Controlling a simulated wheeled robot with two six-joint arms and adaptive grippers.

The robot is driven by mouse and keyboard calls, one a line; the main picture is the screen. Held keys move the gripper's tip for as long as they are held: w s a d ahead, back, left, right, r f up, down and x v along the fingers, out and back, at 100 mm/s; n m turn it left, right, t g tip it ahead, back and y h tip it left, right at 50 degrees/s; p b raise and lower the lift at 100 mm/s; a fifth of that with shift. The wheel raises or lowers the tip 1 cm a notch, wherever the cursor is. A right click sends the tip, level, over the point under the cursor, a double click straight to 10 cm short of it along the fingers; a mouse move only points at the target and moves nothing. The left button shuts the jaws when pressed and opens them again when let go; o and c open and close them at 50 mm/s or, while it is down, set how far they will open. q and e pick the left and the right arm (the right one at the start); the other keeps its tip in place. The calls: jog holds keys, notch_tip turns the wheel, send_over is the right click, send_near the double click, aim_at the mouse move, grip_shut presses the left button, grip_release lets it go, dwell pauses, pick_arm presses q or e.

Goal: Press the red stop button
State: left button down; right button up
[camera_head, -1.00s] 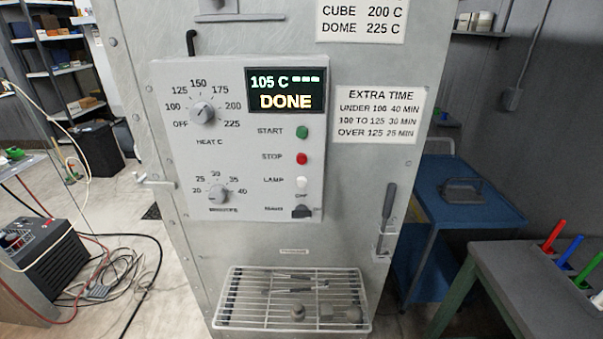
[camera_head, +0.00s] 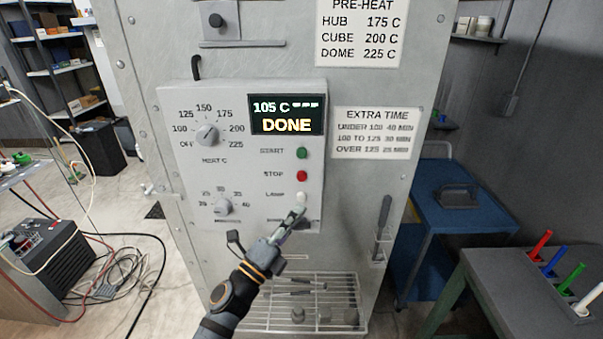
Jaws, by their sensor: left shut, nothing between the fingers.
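The red stop button (camera_head: 302,175) sits on the grey control panel (camera_head: 180,180), beside the word STOP. The green start button (camera_head: 302,152) is above it and the white lamp button (camera_head: 301,198) below it. My left gripper (camera_head: 299,205) is shut and empty. Its fingertips are in front of the panel at the lamp button, below the stop button; I cannot tell whether they touch. The display (camera_head: 287,115) reads 105 C and DONE. The main switch at the panel's bottom is mostly hidden by the gripper. My right gripper is not in view.
A wire rack (camera_head: 345,290) with several small parts juts out below the panel. A lever handle (camera_head: 383,218) stands at the right of the oven front. A blue cart (camera_head: 470,205) and a grey table (camera_head: 520,275) are on the right.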

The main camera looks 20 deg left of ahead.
aim_at(302, 176)
pick_arm(q)
jog(key=shift+s+d+r+m+h, duration=0.15)
jog(key=shift+d+r+m+h, duration=0.1)
jog(key=shift+r+m, duration=0.15)
jog(key=shift+s+d+r+m+h, duration=0.1)
jog(key=shift+r+m+h, duration=0.2)
jog(key=shift+r, duration=0.15)
jog(key=shift+w, duration=0.1)
jog(key=shift+w+a+b, duration=0.15)
jog(key=shift+w+a, duration=0.25)
jog(key=shift+w, duration=1)
jog(key=shift+w+a+b, duration=0.1)
jog(key=shift+w+a, duration=0.35)
jog(key=shift+w, duration=0.9)
jog(key=shift+w+a+b, duration=0.15)
jog(key=shift+w+a, duration=0.25)
jog(key=shift+w, duration=1)
jog(key=shift+w+a, duration=0.1)
jog(key=shift+w, duration=0.3)
jog(key=shift+w+a, duration=0.15)
jog(key=shift+w, duration=0.3)
jog(key=shift+s, duration=0.1)
jog(key=shift+s+d, duration=0.25)
jog(key=shift+s, duration=0.55)
